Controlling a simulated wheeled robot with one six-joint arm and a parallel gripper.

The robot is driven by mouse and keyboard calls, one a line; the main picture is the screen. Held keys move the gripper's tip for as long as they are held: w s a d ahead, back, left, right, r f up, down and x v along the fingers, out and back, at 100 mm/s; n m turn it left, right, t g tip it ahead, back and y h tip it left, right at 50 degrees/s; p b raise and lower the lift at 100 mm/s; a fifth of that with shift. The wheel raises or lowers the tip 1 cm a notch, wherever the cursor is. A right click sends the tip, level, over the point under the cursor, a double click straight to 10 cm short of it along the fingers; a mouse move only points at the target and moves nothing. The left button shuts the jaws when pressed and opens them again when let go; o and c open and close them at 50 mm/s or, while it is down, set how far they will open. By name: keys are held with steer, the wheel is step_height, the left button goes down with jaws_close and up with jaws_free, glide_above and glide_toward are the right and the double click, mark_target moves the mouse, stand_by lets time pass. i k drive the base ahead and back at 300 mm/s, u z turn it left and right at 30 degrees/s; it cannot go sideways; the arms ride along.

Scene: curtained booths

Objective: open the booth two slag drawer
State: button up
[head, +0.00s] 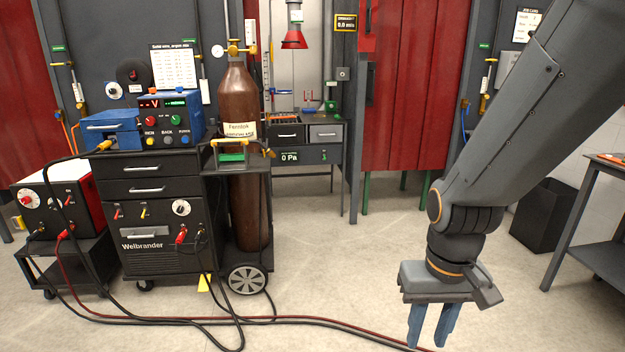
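My gripper (429,338) hangs at the lower right, pointing down over the floor. Its two blue-grey fingers are apart with nothing between them. A bench (321,174) stands in the open booth at the back centre, well beyond and left of my gripper. Below its top are a dark drawer (288,133) and a grey drawer (325,134), side by side, each with a handle. Both look shut. I cannot read which is the slag drawer. A sign (345,22) hangs by this booth; no booth number is legible. The gas bottle partly hides the bench's left side.
A Welbrander welding cart (160,225) with a brown gas bottle (240,90) stands at left front. Its cables (300,320) cross the floor towards my gripper. Red curtains (415,90) flank the booth. A black bin (543,217) and a table stand right.

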mark_target(279, 134)
steer(key=i, duration=3.5)
steer(key=u, duration=0.25)
steer(key=i, duration=1.05)
steer(key=u, duration=0.1)
